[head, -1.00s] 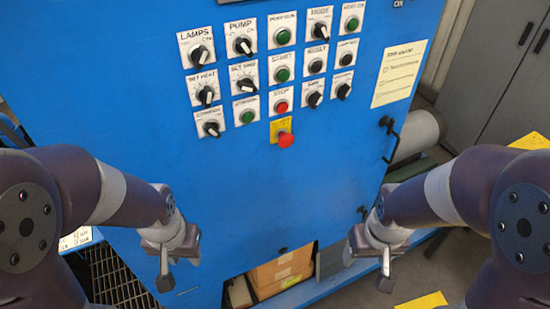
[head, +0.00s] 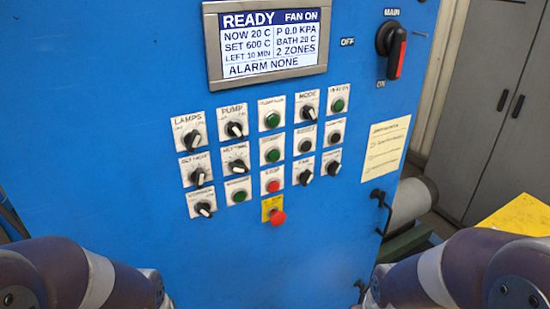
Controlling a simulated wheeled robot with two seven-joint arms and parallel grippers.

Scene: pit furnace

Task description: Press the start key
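The start key is the green round button (head: 272,155) on a white label plate in the middle of the second row of the blue panel, in the head view. Its small label is blurred now but read START a second ago. A red stop button (head: 273,186) sits just below it. Neither gripper is in view. Only parts of my two arms show at the bottom left and bottom right corners, well below the keys, and nothing of mine covers the start key.
A display (head: 268,44) reads READY, FAN ON, ALARM NONE. A main switch (head: 391,50) is at upper right, its handle near vertical. A red mushroom button (head: 277,217) sticks out below the stop button. Several knobs surround the keys. A black handle (head: 381,211) projects at right.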

